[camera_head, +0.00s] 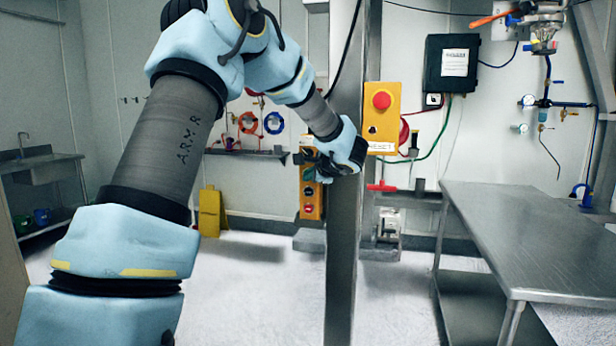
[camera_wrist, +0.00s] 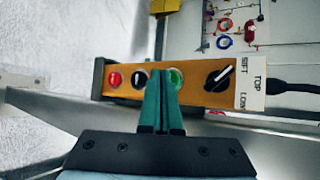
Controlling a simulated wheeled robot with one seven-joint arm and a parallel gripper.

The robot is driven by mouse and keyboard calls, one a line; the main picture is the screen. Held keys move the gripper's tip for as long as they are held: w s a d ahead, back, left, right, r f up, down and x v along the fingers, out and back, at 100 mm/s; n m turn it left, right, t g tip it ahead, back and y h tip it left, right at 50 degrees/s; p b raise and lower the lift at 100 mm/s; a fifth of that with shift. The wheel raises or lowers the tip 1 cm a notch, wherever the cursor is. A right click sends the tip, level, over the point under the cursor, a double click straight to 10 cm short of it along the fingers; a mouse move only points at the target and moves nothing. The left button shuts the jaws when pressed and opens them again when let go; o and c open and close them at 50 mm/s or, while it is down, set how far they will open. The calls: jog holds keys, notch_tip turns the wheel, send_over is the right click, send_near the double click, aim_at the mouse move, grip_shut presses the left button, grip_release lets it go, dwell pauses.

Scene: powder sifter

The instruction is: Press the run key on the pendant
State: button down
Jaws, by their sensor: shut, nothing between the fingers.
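The pendant is a narrow orange box (camera_head: 311,200) beside the grey post, partly hidden behind my wrist. In the wrist view the pendant (camera_wrist: 198,88) lies across the picture, with a red button (camera_wrist: 115,79), a black button (camera_wrist: 138,78), a green button (camera_wrist: 177,77) and a black selector knob (camera_wrist: 219,77). No button lettering for run is readable. My gripper (camera_wrist: 162,72) is shut and empty; its teal fingertips overlap the pendant face between the black and green buttons, covering the green one's left edge. I cannot tell whether they touch. In the head view my gripper (camera_head: 322,170) is mostly hidden.
The grey post (camera_head: 346,250) stands close to the right of the pendant. A yellow box with a red mushroom button (camera_head: 382,118) is fixed to it. A steel table (camera_head: 540,240) stands at the right. A cable leaves the pendant's end. The floor at front left is clear.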

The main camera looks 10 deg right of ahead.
jog(key=shift+w+d, duration=0.2)
jog(key=shift+w, duration=0.15)
dwell(0.5)
jog(key=shift+b, duration=0.3)
jog(key=shift+s+a+b, duration=0.4)
jog(key=shift+s+b, duration=0.35)
jog(key=shift+b, duration=0.05)
jog(key=s+a+b, duration=0.1)
jog(key=s, duration=0.1)
jog(key=s+a+b, duration=0.1)
jog(key=s+b, duration=0.1)
jog(key=shift+s+a, duration=0.2)
